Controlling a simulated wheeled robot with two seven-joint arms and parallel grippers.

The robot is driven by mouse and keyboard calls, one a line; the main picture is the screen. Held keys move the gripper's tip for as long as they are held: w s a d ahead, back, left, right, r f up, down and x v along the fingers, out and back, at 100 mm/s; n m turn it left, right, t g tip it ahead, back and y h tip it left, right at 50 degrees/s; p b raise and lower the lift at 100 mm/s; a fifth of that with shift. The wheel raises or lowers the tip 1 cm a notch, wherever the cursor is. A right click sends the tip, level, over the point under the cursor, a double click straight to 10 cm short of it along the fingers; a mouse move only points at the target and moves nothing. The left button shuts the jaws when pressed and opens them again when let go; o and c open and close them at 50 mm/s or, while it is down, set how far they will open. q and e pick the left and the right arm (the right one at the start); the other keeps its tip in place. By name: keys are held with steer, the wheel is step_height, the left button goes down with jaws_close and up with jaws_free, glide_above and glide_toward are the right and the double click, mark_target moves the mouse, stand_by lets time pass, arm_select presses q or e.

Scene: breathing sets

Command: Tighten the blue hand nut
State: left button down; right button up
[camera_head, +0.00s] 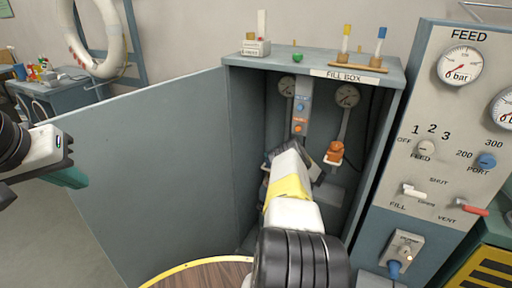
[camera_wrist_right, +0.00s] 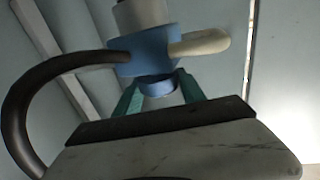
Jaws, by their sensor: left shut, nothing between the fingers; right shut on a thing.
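The blue hand nut (camera_wrist_right: 157,86) sits under a blue valve body (camera_wrist_right: 142,50) in the right wrist view. My right gripper (camera_wrist_right: 158,92) has its teal fingers on both sides of the nut and is shut on it. In the head view my right arm reaches into the open fill box (camera_head: 318,83), and its wrist hides the nut and the fingertips. My left gripper (camera_head: 72,176) is shut and empty at the left edge, well away from the box.
A dark hose (camera_wrist_right: 20,100) curves from the valve body, and a pale lever (camera_wrist_right: 200,42) sticks out right. An orange fitting (camera_head: 335,151) hangs right of my arm. The box's open door (camera_head: 150,170) stands left; the feed panel (camera_head: 440,130) stands right.

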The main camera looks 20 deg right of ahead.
stand_by(0.4)
steer(key=o, duration=1.4)
steer(key=shift+c, duration=0.2)
steer(key=shift+s+d, duration=0.1)
steer(key=v, duration=0.7)
steer(key=shift+s+d, duration=0.15)
steer(key=shift+s, duration=0.1)
